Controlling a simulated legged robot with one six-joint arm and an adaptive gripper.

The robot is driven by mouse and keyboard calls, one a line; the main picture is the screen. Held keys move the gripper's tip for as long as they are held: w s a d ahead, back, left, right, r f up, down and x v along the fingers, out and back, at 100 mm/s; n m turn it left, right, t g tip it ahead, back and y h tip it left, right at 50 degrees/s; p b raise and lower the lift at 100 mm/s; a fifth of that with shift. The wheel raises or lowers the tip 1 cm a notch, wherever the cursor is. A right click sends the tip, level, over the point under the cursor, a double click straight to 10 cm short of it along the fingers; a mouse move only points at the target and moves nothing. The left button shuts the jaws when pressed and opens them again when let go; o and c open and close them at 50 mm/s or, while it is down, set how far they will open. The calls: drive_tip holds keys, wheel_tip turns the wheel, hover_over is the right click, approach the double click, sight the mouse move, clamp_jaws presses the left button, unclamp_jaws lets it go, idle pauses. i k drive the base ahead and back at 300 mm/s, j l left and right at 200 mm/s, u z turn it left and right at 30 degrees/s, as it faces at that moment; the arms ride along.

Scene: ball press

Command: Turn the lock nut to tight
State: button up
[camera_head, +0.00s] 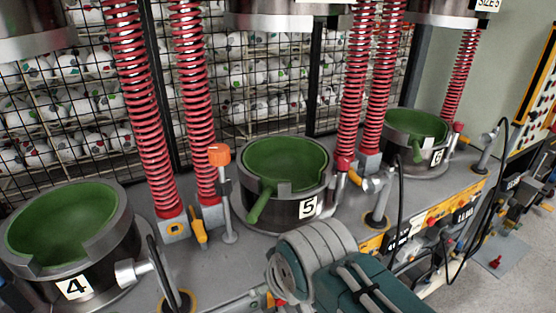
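I cannot tell which part is the lock nut. Three numbered presses stand on the grey bench: press 4 (121,254), press 5 (285,209) and press 6 (430,158), each with a green bowl-shaped mould. Beside press 5, an orange knob (219,155) tops an upright metal stem. A red fitting (343,164) sits to the right of press 5 and another red fitting (458,127) to the right of press 6. A grey and teal arm, apparently mine, covers the bench front at bottom centre. I do not see my gripper's fingers.
Tall red springs (144,110) rise between the presses, under metal upper press parts (275,15). A yellow-handled tool (199,228) is by a spring base. Black cables (400,195) hang at the bench front. A wire mesh with white balls behind it closes the back.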

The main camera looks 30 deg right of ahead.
sight(221, 189)
drive_tip(key=k+l+z, duration=0.2)
drive_tip(key=k+l, duration=0.15)
drive_tip(key=l, duration=0.25)
drive_tip(key=k+l+z, duration=0.1)
drive_tip(key=l, duration=0.2)
drive_tip(key=k+l+z, duration=0.2)
drive_tip(key=l, duration=0.45)
drive_tip(key=k, duration=0.1)
